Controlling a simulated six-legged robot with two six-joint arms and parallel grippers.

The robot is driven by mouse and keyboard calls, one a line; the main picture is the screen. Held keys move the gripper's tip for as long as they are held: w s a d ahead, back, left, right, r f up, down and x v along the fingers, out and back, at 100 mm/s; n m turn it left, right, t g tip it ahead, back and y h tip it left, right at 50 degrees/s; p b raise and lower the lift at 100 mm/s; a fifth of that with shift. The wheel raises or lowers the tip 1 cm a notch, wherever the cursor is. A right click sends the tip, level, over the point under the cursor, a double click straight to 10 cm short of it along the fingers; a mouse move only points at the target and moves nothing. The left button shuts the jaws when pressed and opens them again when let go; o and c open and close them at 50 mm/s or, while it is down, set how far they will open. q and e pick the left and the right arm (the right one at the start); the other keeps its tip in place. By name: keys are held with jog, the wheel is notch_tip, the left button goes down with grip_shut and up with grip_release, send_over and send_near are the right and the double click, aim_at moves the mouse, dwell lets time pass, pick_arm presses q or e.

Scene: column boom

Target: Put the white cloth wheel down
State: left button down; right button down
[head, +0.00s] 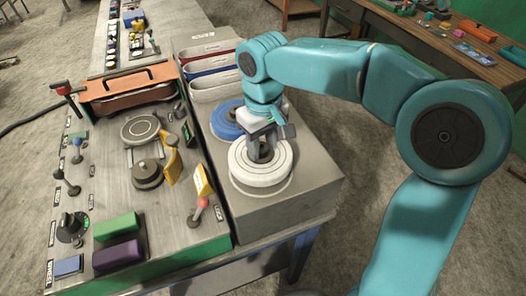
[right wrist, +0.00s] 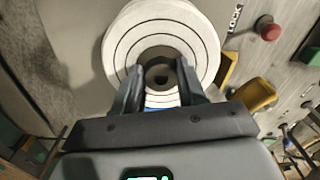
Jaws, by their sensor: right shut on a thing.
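The white cloth wheel (head: 246,172) lies flat at the front of the grey block, over a pale round seat whose rim shows below it. Whether it touches the seat I cannot tell. My right gripper (head: 265,150) points down over its middle, shut on the wheel's dark hub. In the right wrist view, the ringed white wheel (right wrist: 119,45) fills the top middle, and the two fingers of my right gripper (right wrist: 160,85) stand either side of its central hole. My left gripper is not in view.
A blue wheel (head: 224,118) lies just behind the white one, partly hidden by my gripper. Red, blue and white bins (head: 213,90) stand farther back. The machine panel to the left has a yellow flag (head: 202,181), a red knob (head: 203,202) and a black dial (head: 70,226).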

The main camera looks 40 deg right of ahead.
aim_at(263, 148)
notch_tip(263, 148, down, 3)
jog(key=shift+w+d+r, duration=0.1)
jog(key=shift+r, duration=0.05)
jog(key=shift+f, duration=0.2)
jog(key=shift+f, duration=0.2)
jog(key=c, duration=0.6)
grip_release()
jog(key=shift+c, duration=0.2)
jog(key=shift+r, duration=0.1)
